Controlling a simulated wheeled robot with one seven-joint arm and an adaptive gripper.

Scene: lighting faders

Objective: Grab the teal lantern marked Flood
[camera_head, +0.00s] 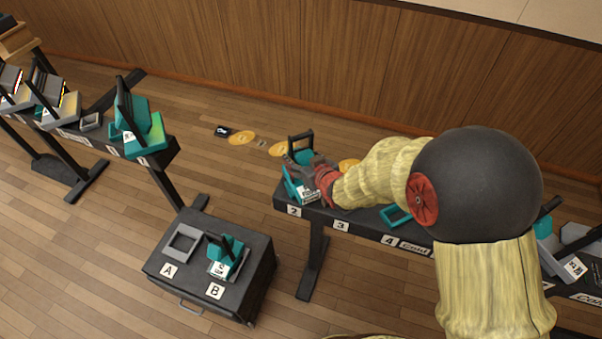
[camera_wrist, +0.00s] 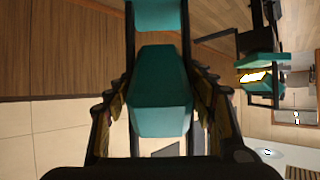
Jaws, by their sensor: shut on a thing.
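A teal lantern (camera_head: 304,156) with a black yoke is at position 2 on the dark bar (camera_head: 362,228) in the head view. It has a white label whose word is too small to read. My gripper (camera_head: 318,172) reaches it from the right and is shut on it. In the wrist view, the teal body (camera_wrist: 160,95) sits between both fingers of my gripper (camera_wrist: 163,108). I cannot tell whether the lantern is clear of its seat. Another teal lantern (camera_head: 225,252) stands at B on the black case, its label unreadable.
The black case (camera_head: 172,292) has an empty grey frame (camera_head: 182,241) at A. An empty teal frame (camera_head: 394,215) lies near position 4. More lanterns stand on the left bar, including a teal one (camera_head: 150,133), and at far right. Open wood floor lies in front.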

